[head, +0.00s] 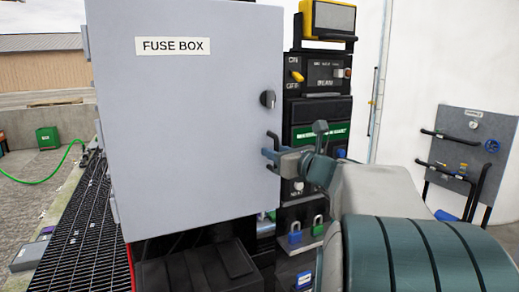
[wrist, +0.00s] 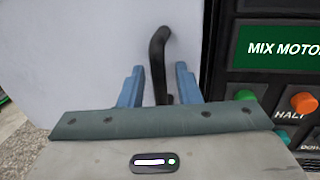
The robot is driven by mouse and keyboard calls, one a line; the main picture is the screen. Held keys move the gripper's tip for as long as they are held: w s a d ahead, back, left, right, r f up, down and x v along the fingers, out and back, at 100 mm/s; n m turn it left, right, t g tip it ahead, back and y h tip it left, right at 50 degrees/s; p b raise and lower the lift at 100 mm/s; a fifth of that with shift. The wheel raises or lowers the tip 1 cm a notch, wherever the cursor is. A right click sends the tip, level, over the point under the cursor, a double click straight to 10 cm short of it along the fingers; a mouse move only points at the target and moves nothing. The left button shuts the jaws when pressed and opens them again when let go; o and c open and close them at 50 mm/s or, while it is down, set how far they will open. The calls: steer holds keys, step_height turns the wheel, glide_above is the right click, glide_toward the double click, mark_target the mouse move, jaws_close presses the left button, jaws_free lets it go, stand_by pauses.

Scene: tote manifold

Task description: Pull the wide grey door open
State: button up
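The wide grey door (head: 190,120) of the fuse box fills the left and middle of the head view and looks closed. It carries a "FUSE BOX" label (head: 172,46) and a dark knob (head: 268,98) near its right edge. Below the knob is a black bar handle (head: 272,137), partly hidden by my gripper (head: 270,154). In the wrist view the black handle (wrist: 158,50) stands between the two blue fingers of my gripper (wrist: 159,80). The fingers are apart, with a gap showing on each side of the handle.
A black control panel (head: 318,105) with switches and buttons stands just right of the door. Padlocks (head: 295,235) hang below it. A grey board with pipes (head: 465,150) is at the far right. Dark floor grating (head: 70,230) lies at left.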

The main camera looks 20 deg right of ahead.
jaws_close()
